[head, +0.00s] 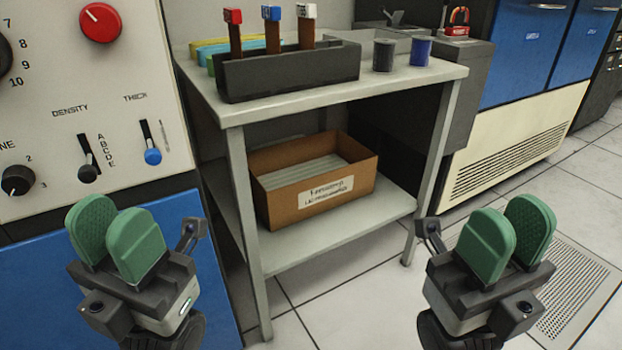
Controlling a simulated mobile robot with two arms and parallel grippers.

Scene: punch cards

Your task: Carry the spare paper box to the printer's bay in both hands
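A brown open-topped cardboard paper box (312,194) sits on the lower shelf of a grey metal table. Pale paper lies inside it, and a white label with dark print is on its front. My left gripper (114,230) is at lower left, in front of the panelled machine, open and empty. My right gripper (508,231) is at lower right, above the floor, open and empty. Both are apart from the box, one to each side of it in the picture. I cannot make out which place is the printer's bay.
The table (240,119) has legs on both sides of the shelf (345,236). Its top holds a dark rack (290,75) and two small cylinders (384,55). A control panel (60,100) stands left, blue-and-cream cabinets (520,120) right. The tiled floor (390,290) is clear.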

